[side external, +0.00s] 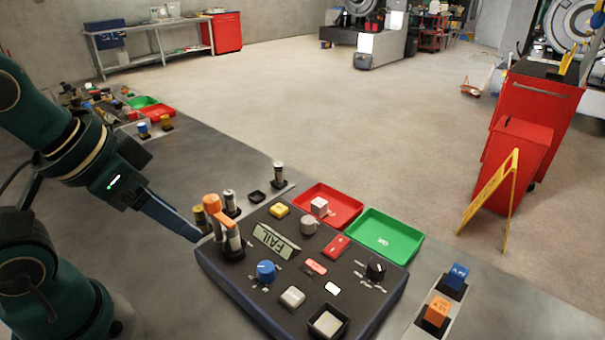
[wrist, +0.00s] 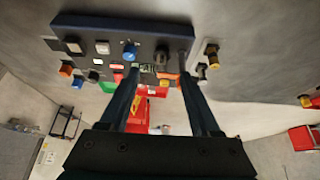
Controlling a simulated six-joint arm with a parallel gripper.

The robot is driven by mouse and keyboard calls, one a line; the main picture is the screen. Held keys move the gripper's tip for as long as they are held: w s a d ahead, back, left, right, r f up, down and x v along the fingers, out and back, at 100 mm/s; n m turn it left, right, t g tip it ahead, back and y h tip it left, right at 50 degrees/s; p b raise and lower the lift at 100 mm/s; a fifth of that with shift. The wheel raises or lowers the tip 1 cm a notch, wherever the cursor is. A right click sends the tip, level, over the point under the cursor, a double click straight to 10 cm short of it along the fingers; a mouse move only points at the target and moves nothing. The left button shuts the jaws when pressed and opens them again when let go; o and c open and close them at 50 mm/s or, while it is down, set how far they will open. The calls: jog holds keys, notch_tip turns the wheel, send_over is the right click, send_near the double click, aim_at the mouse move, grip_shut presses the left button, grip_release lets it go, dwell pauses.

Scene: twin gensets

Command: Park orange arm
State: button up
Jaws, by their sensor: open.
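The orange arm (side external: 219,214) sits on top of an upright post at the back left corner of the dark control panel (side external: 225,278). It angles down to the right over a grey cylinder. My gripper (side external: 197,238) is just left of that post in the side view, its fingers pointing down to the right at the panel's left edge. In the wrist view my gripper (wrist: 158,68) has its fingers spread and holds nothing. An orange patch, probably the orange arm (wrist: 168,76), shows between the fingers near the right one. I cannot tell whether a finger touches it.
The panel carries a FAIL plate (side external: 276,241), a blue knob (side external: 265,270), a black knob (side external: 376,270) and several buttons. Metal posts (side external: 230,203) stand behind it. A red tray (side external: 330,204) and a green tray (side external: 383,236) lie beyond. Orange and blue blocks (side external: 437,312) stand at right.

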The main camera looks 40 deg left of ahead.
jog(key=w+r+n+g+h, duration=0.1)
jog(key=w+r+n+g, duration=0.2)
jog(key=r+n+g, duration=0.25)
jog(key=n+g+h, duration=0.2)
jog(key=n+g, duration=0.1)
send_over(211, 198)
jog(key=w+a, duration=0.2)
notch_tip(211, 198, down, 4)
jog(key=f, duration=0.1)
jog(key=shift+s+d+x, duration=0.15)
jog(key=shift+x, duration=1)
jog(key=shift+s+d+x, duration=0.1)
jog(key=shift+s+x, duration=0.05)
jog(key=shift+x, duration=0.95)
jog(key=shift+r, duration=0.15)
grip_shut()
